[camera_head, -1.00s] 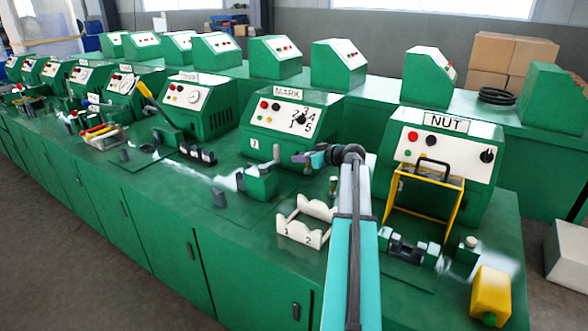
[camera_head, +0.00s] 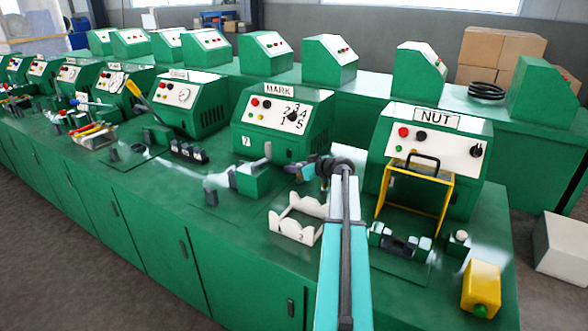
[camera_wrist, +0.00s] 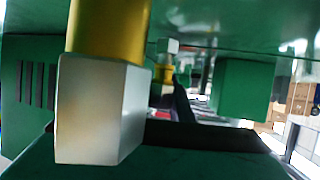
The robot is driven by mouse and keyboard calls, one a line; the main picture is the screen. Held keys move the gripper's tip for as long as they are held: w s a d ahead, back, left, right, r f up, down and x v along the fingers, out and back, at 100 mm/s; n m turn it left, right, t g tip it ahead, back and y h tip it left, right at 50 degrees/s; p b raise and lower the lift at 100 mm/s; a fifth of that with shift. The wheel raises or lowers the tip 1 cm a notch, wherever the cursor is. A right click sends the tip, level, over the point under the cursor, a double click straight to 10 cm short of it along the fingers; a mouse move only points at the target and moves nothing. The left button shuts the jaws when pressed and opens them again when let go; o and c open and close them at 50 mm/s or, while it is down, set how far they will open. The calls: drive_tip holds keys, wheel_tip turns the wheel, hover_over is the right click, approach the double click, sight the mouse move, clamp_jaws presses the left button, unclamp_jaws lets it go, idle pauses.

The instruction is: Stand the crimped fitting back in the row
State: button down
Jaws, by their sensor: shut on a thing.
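A large fitting (camera_wrist: 100,105) fills the left of the wrist view, with a gold barrel (camera_wrist: 108,25) above a pale silver block end. My gripper (camera_head: 303,168) is shut, and this fitting is the thing close in front of its camera. The fingertips are not clear in either view. In the head view my gripper is above the bench, just right of a small green block fixture (camera_head: 255,181); the held fitting is too small to make out there. A smaller gold-and-silver fitting (camera_wrist: 165,72) shows farther off in the wrist view.
A white notched cradle (camera_head: 293,232) lies below my gripper. The MARK machine (camera_head: 285,125) stands behind and the NUT machine (camera_head: 435,150), with its yellow frame, to the right. Dark blocks (camera_head: 188,152) sit to the left. A yellow box (camera_head: 481,288) is at the right front.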

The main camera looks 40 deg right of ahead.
drive_tip(key=shift+f, duration=0.25)
drive_tip(key=shift+f+b, duration=0.2)
drive_tip(key=shift+b, duration=0.1)
drive_tip(key=c, duration=1.6)
unclamp_jaws()
drive_tip(key=shift+o, duration=0.2)
drive_tip(key=shift+r, duration=0.2)
drive_tip(key=shift+s, duration=0.15)
drive_tip(key=b+v, duration=0.1)
drive_tip(key=v, duration=1)
drive_tip(key=shift+s+r, duration=0.25)
drive_tip(key=shift+s, duration=0.05)
drive_tip(key=shift+r, duration=0.1)
